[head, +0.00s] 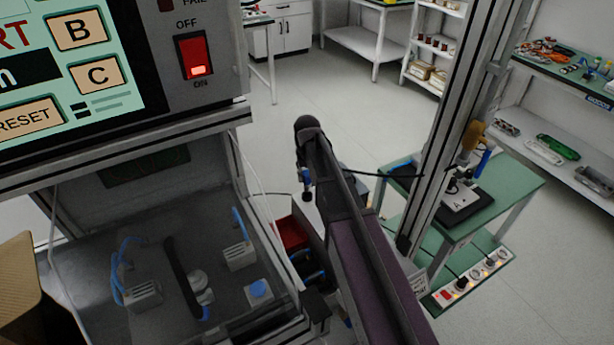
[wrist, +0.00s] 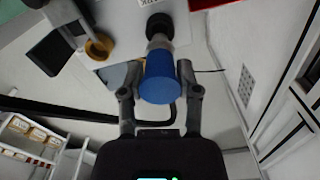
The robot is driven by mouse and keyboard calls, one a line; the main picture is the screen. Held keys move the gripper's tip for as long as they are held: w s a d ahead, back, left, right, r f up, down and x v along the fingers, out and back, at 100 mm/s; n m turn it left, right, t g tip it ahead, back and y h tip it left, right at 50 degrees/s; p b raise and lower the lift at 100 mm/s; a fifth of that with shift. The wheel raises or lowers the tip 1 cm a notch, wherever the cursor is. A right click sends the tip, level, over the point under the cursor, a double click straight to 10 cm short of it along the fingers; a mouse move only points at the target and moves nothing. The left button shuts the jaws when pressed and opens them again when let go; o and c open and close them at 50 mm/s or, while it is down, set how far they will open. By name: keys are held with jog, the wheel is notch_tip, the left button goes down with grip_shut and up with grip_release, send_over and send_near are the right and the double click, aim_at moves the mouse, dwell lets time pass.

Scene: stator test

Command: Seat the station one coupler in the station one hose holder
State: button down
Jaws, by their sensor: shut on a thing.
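My gripper (wrist: 160,92) is shut on a blue cylindrical part, taken to be the coupler (wrist: 160,80). The coupler has a wide blue sleeve between the two fingertips, then a narrower grey section and a dark round end farther away. In the head view my dark arm crosses the middle, and a small blue and grey part below its upper end may be the coupler; the fingers are not clear there. I cannot tell which part is the station one hose holder. The bench at lower left holds grey blocks (head: 240,256) with blue hoses.
A control panel (head: 120,60) overhangs the bench. A red bin (head: 291,233) sits beside my arm. A metal upright (head: 440,150) and a green table (head: 500,200) stand to the right. Open floor (head: 350,110) lies beyond. The wrist view shows a yellow ring-shaped part (wrist: 100,46) and shelves.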

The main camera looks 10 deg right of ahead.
aim_at(307, 184)
jog(key=shift+f+b, duration=1.85)
jog(key=shift+f, duration=0.15)
dwell(1.4)
jog(key=shift+c, duration=1.2)
grip_release()
jog(key=shift+r, duration=0.15)
notch_tip(307, 184, up, 9)
jog(key=p, duration=0.9)
jog(key=w+d, duration=0.3)
jog(key=d, duration=0.5)
jog(key=shift+w+d+r+p, duration=0.3)
jog(key=shift+p, duration=0.1)
jog(key=s+r+m+p, duration=0.1)
jog(key=s+m, duration=0.1)
jog(key=s, duration=2.1)
jog(key=shift+s+r, duration=0.15)
